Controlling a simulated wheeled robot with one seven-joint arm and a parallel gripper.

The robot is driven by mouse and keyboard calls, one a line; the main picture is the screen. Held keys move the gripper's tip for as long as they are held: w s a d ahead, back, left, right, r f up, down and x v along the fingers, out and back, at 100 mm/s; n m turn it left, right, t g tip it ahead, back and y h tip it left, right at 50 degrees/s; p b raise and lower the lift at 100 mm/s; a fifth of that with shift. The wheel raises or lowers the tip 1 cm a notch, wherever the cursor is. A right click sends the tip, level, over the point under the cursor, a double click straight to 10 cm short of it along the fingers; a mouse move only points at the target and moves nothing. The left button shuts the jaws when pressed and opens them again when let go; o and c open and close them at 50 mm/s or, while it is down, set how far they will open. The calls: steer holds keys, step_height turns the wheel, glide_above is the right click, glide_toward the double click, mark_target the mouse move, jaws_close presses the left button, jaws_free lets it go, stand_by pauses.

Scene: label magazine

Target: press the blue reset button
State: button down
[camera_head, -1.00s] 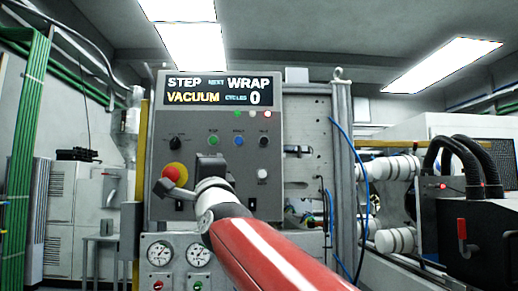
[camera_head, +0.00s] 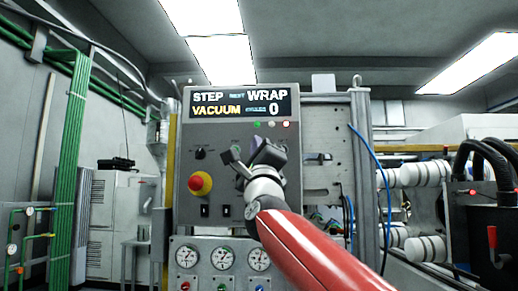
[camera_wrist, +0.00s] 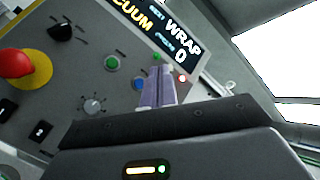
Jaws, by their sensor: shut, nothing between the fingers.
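The blue button (camera_wrist: 139,83) is in the upper button row of the grey control panel (camera_wrist: 65,75), right of a green button (camera_wrist: 112,62). In the wrist view it shows just left of my gripper (camera_wrist: 160,78), whose fingers are shut and empty. I cannot tell the gap between fingertips and panel. In the head view my gripper (camera_head: 264,154) stands in front of the panel (camera_head: 225,185) and hides the blue button. A second, small blue button (camera_head: 259,288) sits on the lower gauge panel.
A red emergency button (camera_head: 200,183) on a yellow base and a black knob (camera_head: 200,153) are left of my gripper. A display (camera_head: 240,103) is above it and gauges (camera_head: 222,258) are below. A blue hose (camera_head: 380,175) hangs at the right.

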steer(key=w+p, duration=0.3)
steer(key=w, duration=0.4)
steer(key=shift+w+p, duration=0.2)
steer(key=shift+p, duration=0.2)
steer(key=shift+w+d, duration=0.1)
stand_by(1.6)
steer(key=shift+w, duration=0.35)
steer(key=shift+w, duration=0.4)
stand_by(0.5)
steer(key=shift+s, duration=0.1)
steer(key=shift+s+b, duration=0.65)
steer(key=shift+s, duration=0.05)
steer(key=shift+s, duration=0.1)
